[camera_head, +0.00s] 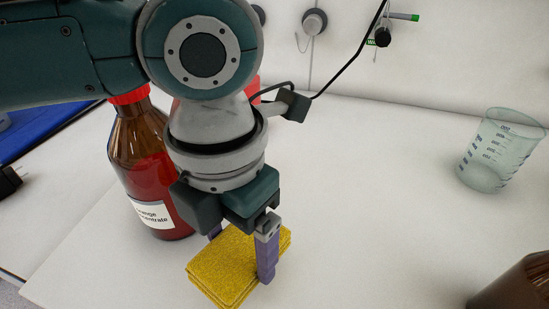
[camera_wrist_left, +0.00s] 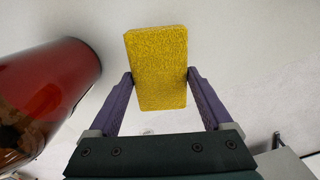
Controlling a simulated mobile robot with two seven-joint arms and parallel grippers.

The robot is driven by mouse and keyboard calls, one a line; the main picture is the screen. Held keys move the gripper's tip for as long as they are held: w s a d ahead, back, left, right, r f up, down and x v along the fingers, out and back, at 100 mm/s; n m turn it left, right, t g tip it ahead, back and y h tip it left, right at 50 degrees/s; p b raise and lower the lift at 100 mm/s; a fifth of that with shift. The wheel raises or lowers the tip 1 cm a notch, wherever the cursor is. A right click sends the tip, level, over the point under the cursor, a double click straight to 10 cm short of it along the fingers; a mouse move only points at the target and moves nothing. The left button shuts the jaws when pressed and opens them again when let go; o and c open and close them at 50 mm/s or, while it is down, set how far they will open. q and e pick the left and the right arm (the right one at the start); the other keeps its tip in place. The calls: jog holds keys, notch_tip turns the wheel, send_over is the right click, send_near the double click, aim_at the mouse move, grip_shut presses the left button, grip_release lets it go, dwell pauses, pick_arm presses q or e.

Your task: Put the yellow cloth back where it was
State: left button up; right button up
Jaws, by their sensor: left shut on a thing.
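The yellow cloth (camera_head: 228,268) is a folded, layered, rough-textured pad low in the middle of the head view. My left gripper (camera_head: 242,257) comes down from above with its purple fingers on either side of the cloth. In the left wrist view, the cloth (camera_wrist_left: 158,68) sits between the two fingertips of my left gripper (camera_wrist_left: 160,77), which are shut on its side edges. Whether the cloth touches the white table or hangs slightly above it, I cannot tell. My right gripper is not in view.
A brown bottle (camera_head: 140,160) with a red cap and white label stands close left of my gripper; it also shows in the left wrist view (camera_wrist_left: 45,95). A clear beaker (camera_head: 490,158) stands at right. A dark brown object (camera_head: 520,288) is at lower right. The table (camera_head: 370,210) between is clear.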

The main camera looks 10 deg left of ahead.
aim_at(241, 262)
pick_arm(q)
jog(key=shift+f, duration=2)
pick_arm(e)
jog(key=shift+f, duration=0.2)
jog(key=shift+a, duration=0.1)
pick_arm(q)
jog(key=shift+f+b, duration=0.15)
jog(key=shift+b, duration=0.2)
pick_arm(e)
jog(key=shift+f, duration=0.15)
pick_arm(q)
jog(key=o, duration=1.4)
